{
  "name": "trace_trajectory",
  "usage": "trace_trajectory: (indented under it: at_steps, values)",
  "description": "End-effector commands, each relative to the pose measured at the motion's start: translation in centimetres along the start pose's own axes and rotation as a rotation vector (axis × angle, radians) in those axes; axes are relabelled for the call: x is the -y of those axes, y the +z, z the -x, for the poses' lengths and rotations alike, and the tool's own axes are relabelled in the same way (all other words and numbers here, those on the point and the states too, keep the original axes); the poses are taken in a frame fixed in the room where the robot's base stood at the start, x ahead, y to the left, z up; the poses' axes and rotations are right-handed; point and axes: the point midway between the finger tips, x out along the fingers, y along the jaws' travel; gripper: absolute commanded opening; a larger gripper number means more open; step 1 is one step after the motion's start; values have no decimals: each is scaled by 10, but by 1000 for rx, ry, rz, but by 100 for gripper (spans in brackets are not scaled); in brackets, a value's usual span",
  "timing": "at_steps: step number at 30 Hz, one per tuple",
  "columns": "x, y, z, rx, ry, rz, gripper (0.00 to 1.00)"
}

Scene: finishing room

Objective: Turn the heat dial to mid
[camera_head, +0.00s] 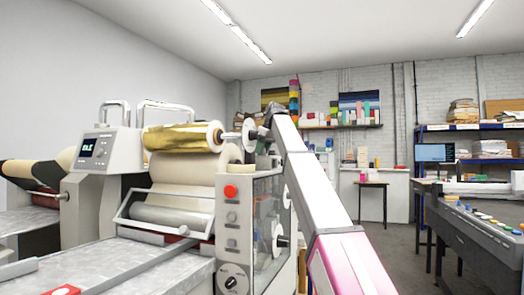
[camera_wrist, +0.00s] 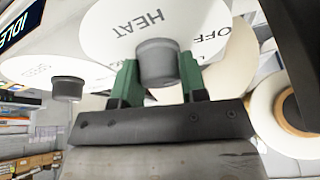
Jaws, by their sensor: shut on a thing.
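In the wrist view, the heat dial (camera_wrist: 157,50) is a dark grey round knob on a white disc marked HEAT, with the lettering upside down. My gripper (camera_wrist: 159,75) has its two green fingers on either side of this knob and is shut on it. The word OFF (camera_wrist: 207,42) shows on a white surface right of the knob. No pointer or mid mark can be made out, so the dial's setting cannot be told. In the head view, my arm reaches up to the machine, and the gripper and heat dial are hidden.
A second grey knob (camera_wrist: 67,88) on its own white disc stands left of my fingers. The machine's display (camera_head: 95,148) reads IDLE. A gold foil roll (camera_head: 180,137), a red button (camera_head: 230,191) and a lower dial (camera_head: 232,281) are on the machine. A console (camera_head: 480,225) stands at right.

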Motion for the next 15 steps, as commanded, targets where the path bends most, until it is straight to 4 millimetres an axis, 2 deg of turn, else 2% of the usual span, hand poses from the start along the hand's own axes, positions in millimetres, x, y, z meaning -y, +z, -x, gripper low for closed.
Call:
trace_trajectory:
  at_steps: [8,15]
  values:
    - [2,1,0,-3,37,-94,16]
    - [2,0,0,-10,110,-270,16]
